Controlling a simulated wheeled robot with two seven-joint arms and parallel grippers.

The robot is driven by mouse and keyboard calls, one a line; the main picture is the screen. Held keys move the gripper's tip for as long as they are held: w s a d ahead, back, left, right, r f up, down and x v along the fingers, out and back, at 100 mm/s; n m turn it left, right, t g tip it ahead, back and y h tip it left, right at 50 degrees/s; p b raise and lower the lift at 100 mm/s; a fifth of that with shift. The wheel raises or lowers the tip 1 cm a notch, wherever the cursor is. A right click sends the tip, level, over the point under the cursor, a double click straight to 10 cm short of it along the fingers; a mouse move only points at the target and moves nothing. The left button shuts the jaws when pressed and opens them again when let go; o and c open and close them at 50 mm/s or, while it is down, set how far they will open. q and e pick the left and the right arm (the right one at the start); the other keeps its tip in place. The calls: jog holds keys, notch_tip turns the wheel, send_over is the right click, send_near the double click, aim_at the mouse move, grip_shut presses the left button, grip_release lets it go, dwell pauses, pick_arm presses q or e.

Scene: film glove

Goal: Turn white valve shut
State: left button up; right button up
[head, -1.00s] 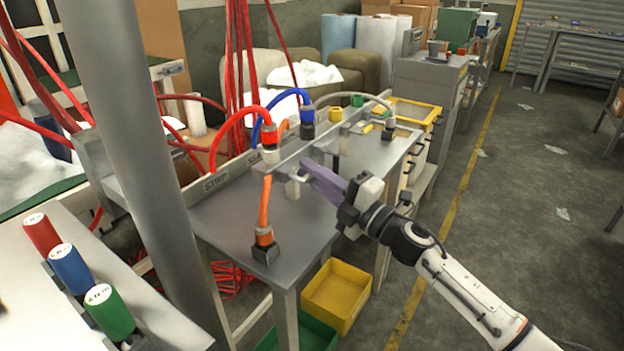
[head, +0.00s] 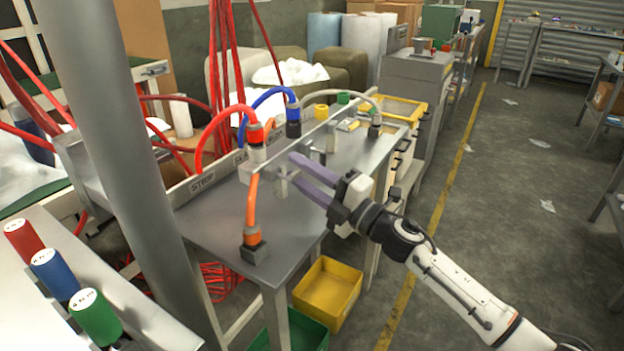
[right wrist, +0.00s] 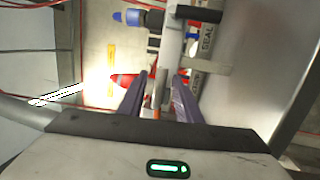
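A grey manifold bar (head: 268,165) on the metal bench carries a red hose coupling (head: 256,146), a blue coupling (head: 293,122) and, at its far end, the coupling of a whitish hose (head: 375,125). Small valve handles stick out from its front; a pale grey one (head: 281,187) is under the red coupling. I cannot tell which is the white valve. My right gripper (head: 292,168) is open, its purple fingers spread near the bar beside the pale handle; contact is unclear. In the right wrist view its fingers (right wrist: 159,95) are apart, with the red coupling (right wrist: 125,80) beyond. My left gripper is out of view.
A yellow bin (head: 328,292) and a green bin sit below. Red, blue and green cylinders (head: 95,318) stand at left. The floor at right is mostly clear.

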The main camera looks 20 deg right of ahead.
jog(key=v, duration=1)
jog(key=shift+b, duration=0.4)
jog(key=shift+f, duration=0.1)
jog(key=s+d+f+m+g+h, duration=0.25)
jog(key=s+f+m+h, duration=0.3)
jog(key=f+m, duration=0.3)
jog(key=s+d+f+m+g+h, duration=0.1)
jog(key=s+f+m+g+h, duration=0.2)
jog(key=s+f+m+h, duration=0.45)
jog(key=s+a+f+m+g+y, duration=0.2)
jog(key=s+a+f+m+g, duration=0.15)
jog(key=s, duration=0.55)
jog(key=s+a+f+m+g+y, duration=0.1)
jog(key=s+a+f+m+g, duration=0.25)
jog(key=s, duration=0.55)
jog(key=w+a+f+n+t+y+p, duration=0.1)
jog(key=w+a+f+t+y+p, duration=0.1)
jog(key=w+a+f+t+p, duration=0.1)
jog(key=shift+w+a+f+t+y+p, duration=0.35)
jog(key=shift+w+a+f+p, duration=0.4)
jog(key=shift+a+f+p, duration=0.5)
